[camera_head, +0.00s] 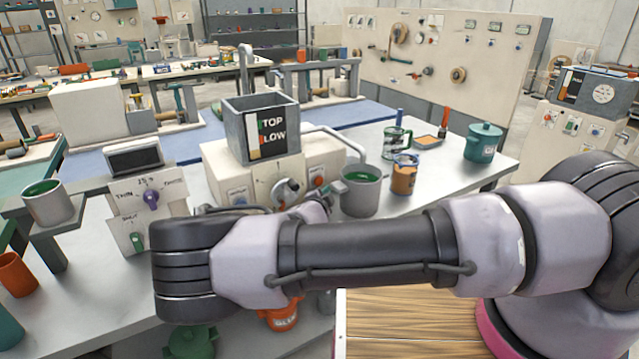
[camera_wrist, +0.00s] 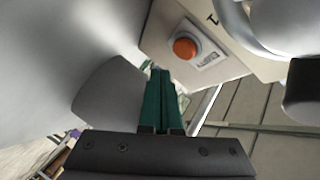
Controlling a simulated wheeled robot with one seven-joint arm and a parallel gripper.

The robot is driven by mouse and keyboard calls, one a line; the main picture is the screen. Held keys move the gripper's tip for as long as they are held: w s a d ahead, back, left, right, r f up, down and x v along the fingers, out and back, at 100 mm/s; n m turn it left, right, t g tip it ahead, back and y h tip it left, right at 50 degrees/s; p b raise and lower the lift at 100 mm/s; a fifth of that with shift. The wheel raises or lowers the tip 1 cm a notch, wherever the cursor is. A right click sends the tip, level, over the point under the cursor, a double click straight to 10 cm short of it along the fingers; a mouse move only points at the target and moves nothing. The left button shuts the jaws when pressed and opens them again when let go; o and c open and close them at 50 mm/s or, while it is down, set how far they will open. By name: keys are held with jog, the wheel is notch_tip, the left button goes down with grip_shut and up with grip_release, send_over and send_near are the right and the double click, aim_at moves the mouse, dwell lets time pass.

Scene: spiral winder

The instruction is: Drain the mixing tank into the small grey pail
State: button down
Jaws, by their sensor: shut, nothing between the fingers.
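The open grey tank (camera_head: 262,130) with a TOP/LOW gauge label stands on a beige control housing on the table. A grey pail (camera_head: 361,195) with green contents stands right of the housing, near the end of a white pipe. Another grey pail (camera_head: 50,206) with green contents sits on a small stand at the far left. My gripper's green fingers (camera_wrist: 165,100) are closed together and empty in the wrist view. They point near an orange button (camera_wrist: 186,49) on a beige panel. A large grey surface fills the wrist view's left side; I cannot tell which object it is.
A dial (camera_head: 287,191) is on the housing front. A scale-like display (camera_head: 134,157) and a purple knob (camera_head: 151,198) stand to the left. An orange jar (camera_head: 404,176), a glass mug (camera_head: 397,142) and a teal lidded pot (camera_head: 483,142) stand at the right. My arm crosses the foreground.

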aim_at(323, 183)
jog(key=shift+w+a, duration=0.6)
jog(key=shift+w, duration=0.3)
jog(key=shift+w+a, duration=0.1)
dwell(1.4)
jog(key=shift+w+a, duration=0.15)
jog(key=shift+w, duration=0.1)
jog(key=shift+w+a, duration=0.25)
jog(key=shift+w, duration=0.1)
dwell(1.9)
jog(key=shift+s, duration=0.1)
dwell(1.6)
jog(key=shift+s+d, duration=0.5)
jog(key=shift+s, duration=0.1)
jog(key=shift+s, duration=0.1)
jog(key=shift+s+d, duration=0.7)
jog(key=shift+s, duration=0.3)
jog(key=shift+s+d, duration=0.7)
jog(key=shift+s, duration=0.3)
